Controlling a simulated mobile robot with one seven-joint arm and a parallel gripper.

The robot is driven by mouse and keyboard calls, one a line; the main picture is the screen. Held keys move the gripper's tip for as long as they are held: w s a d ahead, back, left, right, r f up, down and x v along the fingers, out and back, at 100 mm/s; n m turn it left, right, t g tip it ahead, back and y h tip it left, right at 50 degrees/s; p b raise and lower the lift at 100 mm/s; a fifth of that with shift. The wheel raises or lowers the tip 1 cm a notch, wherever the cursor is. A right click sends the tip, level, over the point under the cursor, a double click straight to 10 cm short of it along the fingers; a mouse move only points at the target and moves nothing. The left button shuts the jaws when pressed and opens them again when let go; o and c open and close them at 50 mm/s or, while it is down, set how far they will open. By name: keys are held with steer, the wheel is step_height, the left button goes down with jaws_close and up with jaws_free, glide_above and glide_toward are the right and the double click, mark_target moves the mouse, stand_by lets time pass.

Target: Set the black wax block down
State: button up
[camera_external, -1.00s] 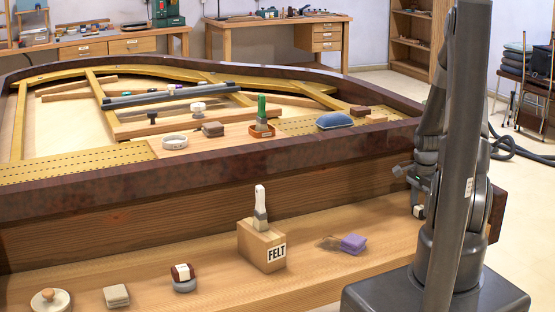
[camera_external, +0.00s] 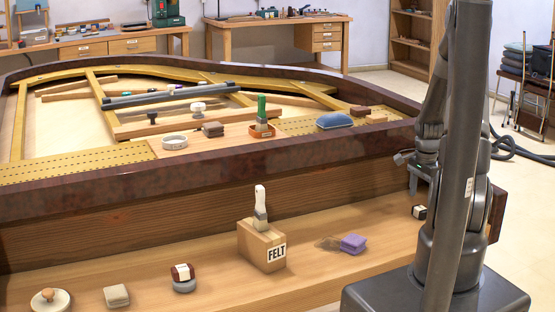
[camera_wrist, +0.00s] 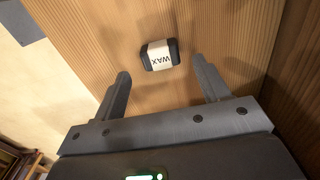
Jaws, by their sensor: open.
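The black wax block (camera_wrist: 160,55) has a white band reading WAX and lies on the wooden key shelf. It also shows in the external view (camera_external: 419,212), at the right end of the shelf beside my arm. My gripper (camera_wrist: 162,80) is open, with its two fingers apart and nothing between them. The block lies just beyond the fingertips in the wrist view, apart from both. In the external view my gripper (camera_external: 420,190) is above the block and partly hidden by my arm.
A brown-and-white block on a grey round base (camera_external: 183,278) sits farther left. The piano's dark wall (camera_external: 330,170) rises behind. Bare shelf lies between sponge and wax.

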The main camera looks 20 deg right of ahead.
mark_target(420, 208)
steer(key=s+a+r+n+t, duration=0.1)
steer(key=a+r+n, duration=0.2)
steer(key=a+r, duration=0.35)
steer(key=s+a+r+n+h, duration=0.1)
steer(key=a+r+n, duration=0.15)
steer(key=r, duration=0.75)
steer(key=s+a+r+n+t, duration=0.1)
steer(key=a+r+n, duration=0.1)
steer(key=a+r, duration=0.45)
steer(key=s+a+r+n+t+y, duration=0.1)
steer(key=s+a+r+n+t, duration=0.2)
steer(key=s+a+r+n, duration=0.7)
steer(key=s+a, duration=0.1)
steer(key=s, duration=0.3)
steer(key=shift+a+r+t, duration=0.25)
steer(key=shift+r+t, duration=0.05)
steer(key=shift+r, duration=0.1)
steer(key=shift+n, duration=0.25)
